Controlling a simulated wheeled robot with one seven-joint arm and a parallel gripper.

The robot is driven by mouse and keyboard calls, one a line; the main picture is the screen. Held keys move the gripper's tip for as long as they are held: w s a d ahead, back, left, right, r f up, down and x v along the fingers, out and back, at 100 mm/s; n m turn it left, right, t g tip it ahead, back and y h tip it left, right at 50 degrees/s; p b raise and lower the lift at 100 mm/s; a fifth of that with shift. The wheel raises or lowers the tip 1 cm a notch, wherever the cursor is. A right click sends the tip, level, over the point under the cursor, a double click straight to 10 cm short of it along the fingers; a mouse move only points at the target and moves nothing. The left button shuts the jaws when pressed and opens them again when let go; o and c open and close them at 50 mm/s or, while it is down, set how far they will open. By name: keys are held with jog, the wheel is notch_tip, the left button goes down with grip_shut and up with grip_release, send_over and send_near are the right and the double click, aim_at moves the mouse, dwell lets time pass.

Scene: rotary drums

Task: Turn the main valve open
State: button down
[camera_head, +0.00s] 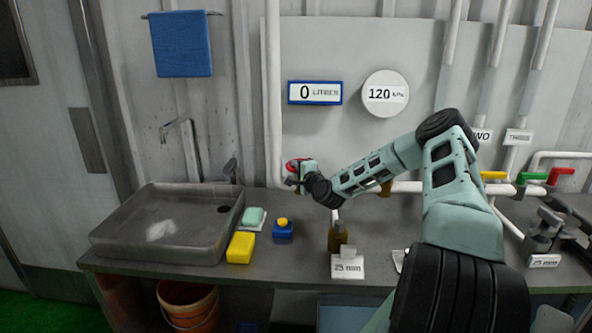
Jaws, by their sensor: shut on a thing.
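The main valve (292,165) shows as a small red handle on the white pipe to the right of the sink. My gripper (294,181) is at this handle and shut on it. My arm reaches in from the lower right and hides part of the valve and the pipe behind it. The exact angle of the handle is too small to tell. A display (315,92) above reads 0 litres, and a round gauge (386,93) beside it reads 120 kPa.
A metal sink (165,225) stands at left. A yellow sponge (240,248), a blue box (283,230) and a brown bottle (337,238) stand on the counter. Yellow, green (531,178) and red (561,175) valve handles sit on pipes at right. A bucket (187,304) is below.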

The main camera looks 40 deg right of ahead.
jog(key=b, duration=0.1)
jog(key=n+y+b, duration=0.1)
jog(key=y+b, duration=0.1)
jog(key=shift+s+d+f+n+t+b, duration=0.15)
jog(key=shift+s+f+n+t+b, duration=0.1)
jog(key=shift+f+n+t+b, duration=0.1)
jog(key=shift+s+r+n+y+b, duration=0.1)
jog(key=shift+r+n+y+b, duration=0.25)
jog(key=shift+n+y+b, duration=0.6)
jog(key=shift+m+y+p, duration=0.25)
jog(key=shift+m+p, duration=0.05)
jog(key=c, duration=1.4)
grip_release()
jog(key=shift+o, duration=0.2)
jog(key=shift+s, duration=0.1)
jog(key=s+a+b, duration=0.1)
jog(key=s+b, duration=0.2)
jog(key=s, duration=1.4)
jog(key=shift+a, duration=0.15)
jog(key=shift+s, duration=0.15)
